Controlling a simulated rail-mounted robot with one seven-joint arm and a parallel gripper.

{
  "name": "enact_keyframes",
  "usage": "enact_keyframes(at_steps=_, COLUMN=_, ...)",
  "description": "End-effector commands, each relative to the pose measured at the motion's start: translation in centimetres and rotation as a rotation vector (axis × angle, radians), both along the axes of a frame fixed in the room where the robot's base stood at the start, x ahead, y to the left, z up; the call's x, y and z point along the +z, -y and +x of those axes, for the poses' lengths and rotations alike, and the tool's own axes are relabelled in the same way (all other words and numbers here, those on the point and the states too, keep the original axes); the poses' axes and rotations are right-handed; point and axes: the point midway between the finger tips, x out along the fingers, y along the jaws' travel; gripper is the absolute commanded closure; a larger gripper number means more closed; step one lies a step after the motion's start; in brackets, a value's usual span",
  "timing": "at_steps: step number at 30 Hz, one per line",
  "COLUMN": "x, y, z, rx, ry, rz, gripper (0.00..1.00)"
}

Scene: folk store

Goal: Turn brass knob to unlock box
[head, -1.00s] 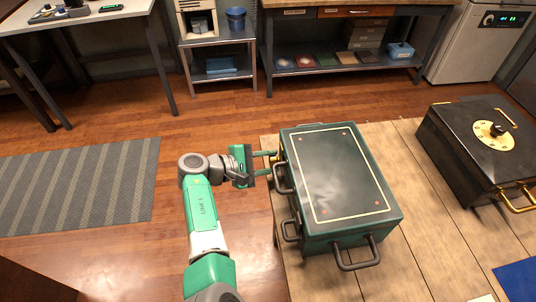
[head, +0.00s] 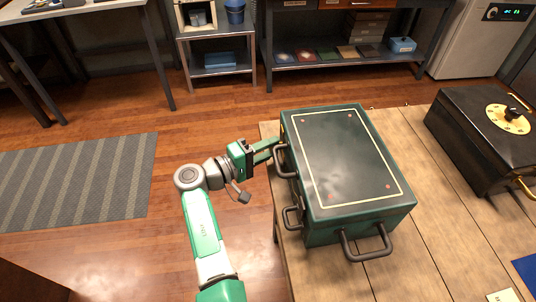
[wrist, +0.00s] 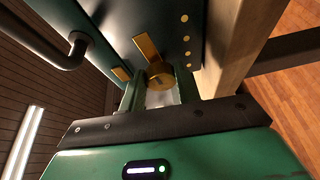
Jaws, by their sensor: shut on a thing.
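The green box (head: 350,165) stands on the wooden table, with dark handles on its left and front sides. My gripper (head: 272,149) is at the box's left side, near its far end. In the wrist view, the brass knob (wrist: 160,74) sits on the box's side wall between my two fingers (wrist: 160,95), which are shut on it. A brass bar (wrist: 147,47) and a shorter brass piece (wrist: 121,74) are beside the knob. In the head view the knob is hidden.
A dark handle (head: 282,161) is close beside my gripper. A black box (head: 482,140) with a brass dial (head: 507,119) stands at the right on the table (head: 425,240). Open floor lies left of the table.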

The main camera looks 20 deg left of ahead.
Motion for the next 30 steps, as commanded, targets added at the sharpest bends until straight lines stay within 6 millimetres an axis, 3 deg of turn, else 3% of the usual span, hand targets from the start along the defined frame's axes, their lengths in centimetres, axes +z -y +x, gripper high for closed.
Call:
enact_keyframes(at_steps=25, x=-0.17, y=0.03, z=0.00, rx=-0.001, ry=0.103, rz=0.064, gripper=0.91)
enact_keyframes(at_steps=26, x=-0.17, y=0.03, z=0.00, rx=-0.001, ry=0.103, rz=0.064, gripper=0.66)
enact_keyframes(at_steps=29, x=-0.16, y=0.03, z=0.00, rx=-0.001, ry=0.103, rz=0.064, gripper=0.46)
enact_keyframes(at_steps=30, x=-0.16, y=0.02, z=0.01, rx=-0.001, ry=0.103, rz=0.064, gripper=0.46)
